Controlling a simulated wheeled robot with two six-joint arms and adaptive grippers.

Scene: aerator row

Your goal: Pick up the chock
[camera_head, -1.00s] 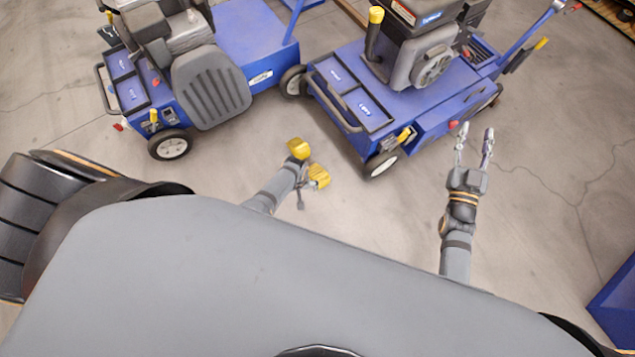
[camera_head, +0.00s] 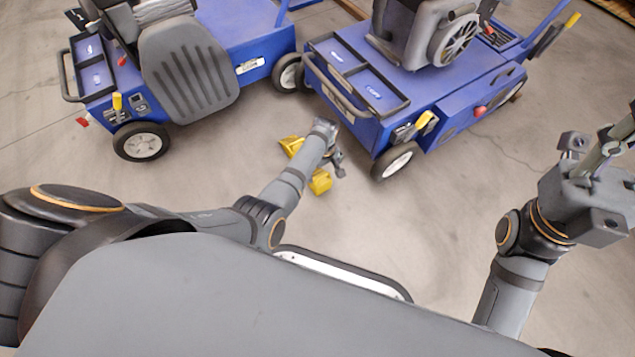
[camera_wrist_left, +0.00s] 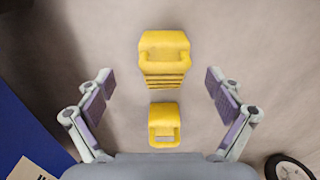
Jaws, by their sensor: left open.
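Two yellow chock pieces lie on the grey floor between the two blue machines. In the head view, one piece (camera_head: 291,146) shows left of my left gripper (camera_head: 327,145) and the other (camera_head: 320,182) below it. In the left wrist view, a larger ridged piece (camera_wrist_left: 165,58) and a smaller looped piece (camera_wrist_left: 164,125) lie in line, with a narrow gap. My left gripper (camera_wrist_left: 160,80) is open above them, its fingers spread on either side, touching neither. My right gripper (camera_head: 600,160) is at the right edge, its fingertips partly cut off.
Bare floor (camera_head: 430,230) lies between my arms.

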